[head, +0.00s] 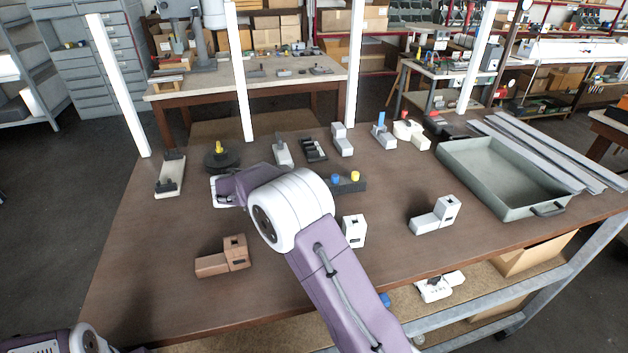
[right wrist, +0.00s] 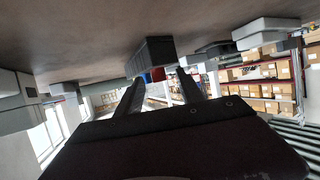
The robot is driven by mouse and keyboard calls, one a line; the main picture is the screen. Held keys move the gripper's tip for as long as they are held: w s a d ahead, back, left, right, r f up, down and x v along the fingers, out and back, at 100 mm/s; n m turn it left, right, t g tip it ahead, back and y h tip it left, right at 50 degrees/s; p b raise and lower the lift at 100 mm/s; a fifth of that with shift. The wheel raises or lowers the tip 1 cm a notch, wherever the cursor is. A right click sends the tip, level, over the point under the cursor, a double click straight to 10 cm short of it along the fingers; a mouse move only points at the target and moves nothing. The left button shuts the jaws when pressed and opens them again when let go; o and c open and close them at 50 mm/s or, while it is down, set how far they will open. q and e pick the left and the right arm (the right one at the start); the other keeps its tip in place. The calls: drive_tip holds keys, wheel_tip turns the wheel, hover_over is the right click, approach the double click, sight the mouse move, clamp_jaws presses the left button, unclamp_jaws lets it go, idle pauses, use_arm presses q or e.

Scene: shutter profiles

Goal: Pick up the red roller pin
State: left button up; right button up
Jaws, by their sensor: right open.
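The red roller pin (right wrist: 158,74) shows in the right wrist view as a small red piece on a dark block (right wrist: 153,52), beside a blue pin (right wrist: 146,78). My right gripper (right wrist: 160,79) is open, with the red pin in the gap between its fingertips in the picture; the pin looks some distance beyond them. In the head view the dark block (head: 349,187) carries a blue pin (head: 336,178) and a yellow pin (head: 355,176). My right arm covers its left part, and no red pin shows there. My left gripper is out of frame; only part of that arm shows at lower left.
A grey tray (head: 478,184) stands at the right of the table (head: 200,310), beside long metal profiles (head: 550,150). Brown (head: 223,262), white (head: 353,231) and light grey (head: 437,215) L-shaped blocks stand nearby. A black disc with a yellow knob (head: 222,160) is behind my arm. The front left is clear.

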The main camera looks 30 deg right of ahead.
drive_tip(key=shift+a, duration=0.1)
clamp_jaws()
wheel_tip(320, 180, up, 18)
idle(0.5)
